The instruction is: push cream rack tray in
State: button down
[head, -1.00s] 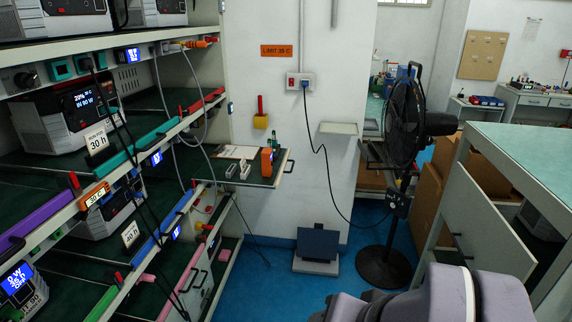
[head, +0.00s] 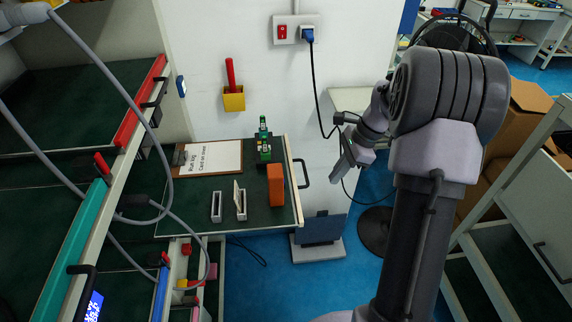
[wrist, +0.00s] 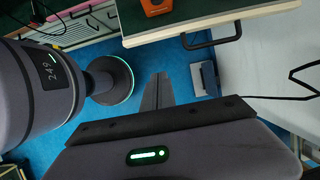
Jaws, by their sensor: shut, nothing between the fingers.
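The cream tray (head: 293,190) sticks out of the rack in the head view, with a dark green mat and a black handle (head: 304,173) on its right-hand front. It bears a clipboard (head: 210,157), an orange device (head: 275,185), a small green item (head: 263,145) and two pale slotted holders (head: 240,203). My gripper (head: 343,172) is to the right of the handle, apart from it, with its fingers together and empty. In the wrist view the fingers (wrist: 157,92) point toward the tray's cream front (wrist: 215,20) and its handle (wrist: 213,42), with a gap between.
The rack's shelves, with teal (head: 75,245) and red (head: 140,100) edge strips and hanging grey cables, fill the left. A white wall stands behind the tray. A dark box on a pale base (head: 318,240) is on the blue floor. A fan (head: 375,230) and cartons are at the right.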

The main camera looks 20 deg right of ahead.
aim_at(179, 216)
jog(key=w+a+f+b, duration=0.1)
jog(key=a+f+b, duration=0.4)
jog(key=a+f, duration=0.2)
jog(key=shift+f+b, duration=0.35)
jog(key=shift+f, duration=0.5)
jog(key=shift+a, duration=0.2)
jog(key=w+a+p, duration=0.2)
jog(key=w+a, duration=0.1)
jog(key=a, duration=0.8)
jog(key=w+a+p, duration=0.2)
jog(key=w+a, duration=0.1)
jog(key=a, duration=0.9)
jog(key=w+a+p, duration=0.2)
jog(key=w+a, duration=0.2)
jog(key=a, duration=0.7)
jog(key=shift+a, duration=0.4)
jog(key=shift+p, duration=0.3)
jog(key=shift+w+a+r, duration=0.1)
jog(key=shift+r, duration=0.05)
